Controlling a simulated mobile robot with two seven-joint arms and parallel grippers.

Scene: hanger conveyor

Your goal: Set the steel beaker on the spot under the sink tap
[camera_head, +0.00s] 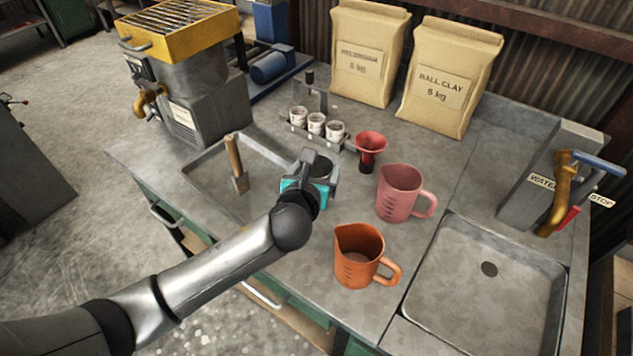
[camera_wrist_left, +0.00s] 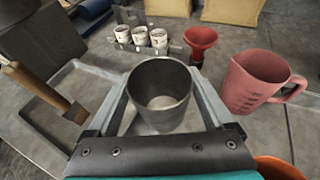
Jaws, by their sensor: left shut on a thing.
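The steel beaker (camera_head: 322,164) is a dark grey open-topped cup near the middle of the bench. It stands upright and looks empty in the left wrist view (camera_wrist_left: 162,95). My left gripper (camera_head: 321,171) is shut on it, with one finger on each side. I cannot tell whether its base touches the surface. The sink (camera_head: 485,300) is a square metal basin at the right, with a dark drain. The brass tap (camera_head: 561,193) with a blue lever is at the sink's far right, beside a "WATER" label. My right gripper is not in view.
A pink jug (camera_head: 401,192) and an orange jug (camera_head: 360,253) stand between the beaker and the sink. A red funnel (camera_head: 370,146) and a rack of white cups (camera_head: 316,125) are behind. The sink is empty.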

